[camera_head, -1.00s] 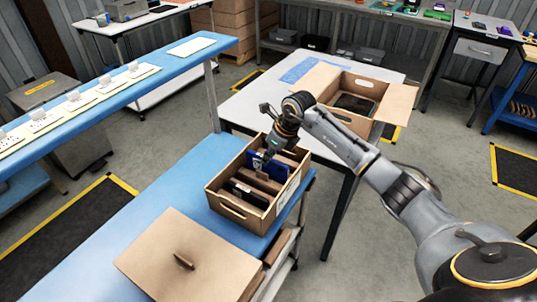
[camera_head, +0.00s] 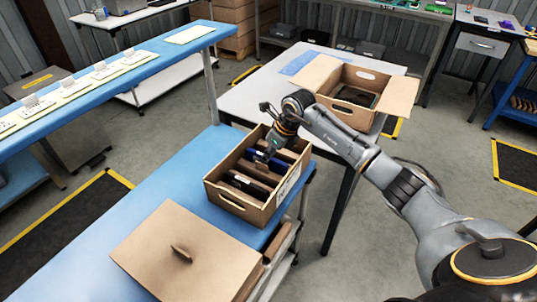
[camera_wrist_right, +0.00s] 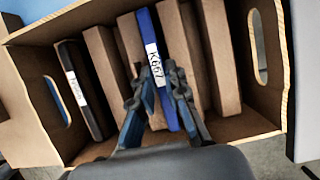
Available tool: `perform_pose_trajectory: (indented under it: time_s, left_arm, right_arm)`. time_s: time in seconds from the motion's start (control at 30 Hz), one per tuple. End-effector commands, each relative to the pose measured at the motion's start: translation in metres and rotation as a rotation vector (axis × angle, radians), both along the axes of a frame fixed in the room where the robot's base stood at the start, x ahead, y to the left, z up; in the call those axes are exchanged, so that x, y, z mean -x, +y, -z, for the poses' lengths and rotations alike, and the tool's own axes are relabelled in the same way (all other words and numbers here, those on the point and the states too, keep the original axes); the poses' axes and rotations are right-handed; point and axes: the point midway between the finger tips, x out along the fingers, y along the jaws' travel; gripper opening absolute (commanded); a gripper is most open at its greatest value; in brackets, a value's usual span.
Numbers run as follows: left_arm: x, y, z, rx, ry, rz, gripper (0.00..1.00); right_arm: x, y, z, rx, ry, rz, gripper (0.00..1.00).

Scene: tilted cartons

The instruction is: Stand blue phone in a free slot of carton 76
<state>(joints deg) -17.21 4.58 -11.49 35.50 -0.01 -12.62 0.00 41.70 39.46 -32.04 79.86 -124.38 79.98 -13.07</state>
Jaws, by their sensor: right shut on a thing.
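The blue phone (camera_wrist_right: 144,30), with a white K667 label, stands on edge between two brown dividers in the open carton (camera_head: 238,204). It also shows in the head view (camera_head: 257,156), mostly hidden behind the carton's dividers and my gripper. My right gripper (camera_wrist_right: 162,92) reaches into the carton with one finger on each side of the phone, shut on it. In the head view the right gripper (camera_head: 271,151) is low over the carton's far half. The carton's side label is too small to read. My left gripper is out of view.
A dark phone (camera_wrist_right: 78,88) with a white label stands in another slot. Several dividers (camera_wrist_right: 187,60) split the carton. Another open carton (camera_head: 346,113) stands on the white table behind.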

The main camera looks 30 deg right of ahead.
Motion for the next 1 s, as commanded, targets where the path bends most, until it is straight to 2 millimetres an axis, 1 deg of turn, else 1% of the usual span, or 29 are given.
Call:
perform_pose_trajectory:
  time_s: [0.6, 0.97, 1.0]
  left_arm:
    - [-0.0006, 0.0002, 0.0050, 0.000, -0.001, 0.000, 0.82]
    - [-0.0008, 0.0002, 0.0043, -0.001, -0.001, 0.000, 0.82]
    - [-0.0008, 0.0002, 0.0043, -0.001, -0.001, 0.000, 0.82]
  right_arm:
    - [-0.0004, 0.0000, 0.0048, -0.001, -0.002, 0.000, 0.00]
    - [-0.0003, 0.0002, 0.0044, -0.001, -0.002, 0.000, 0.00]
    - [-0.0003, 0.0002, 0.0044, -0.001, -0.002, 0.000, 0.20]
